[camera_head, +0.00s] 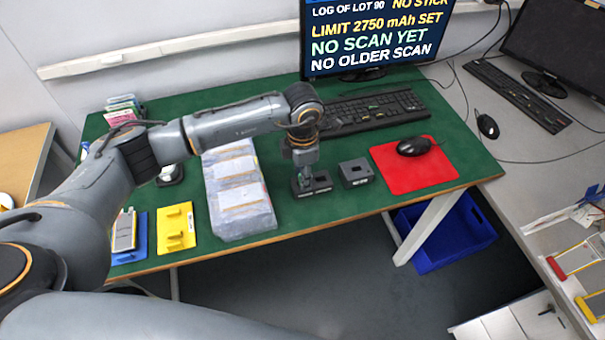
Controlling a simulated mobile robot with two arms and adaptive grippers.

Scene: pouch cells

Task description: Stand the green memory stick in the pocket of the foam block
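My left gripper (306,176) points down over a dark block (318,189) on the green table, right of the clear-wrapped stack. Its fingertips are small and dark against the block, so I cannot tell whether they are open or shut. A second dark block (356,174) with an opening in its top stands just to the right. I cannot tell which of the two is the foam block. I cannot make out the green memory stick; it may be hidden by the gripper. My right gripper is not in view.
The wrapped stack (239,199) stands close to the left of the gripper. A keyboard (372,110) lies behind, below a monitor (375,35) reading "NO STICK". A red mat (425,174) with a mouse (413,146) lies right. A yellow tray (176,228) is at the left front.

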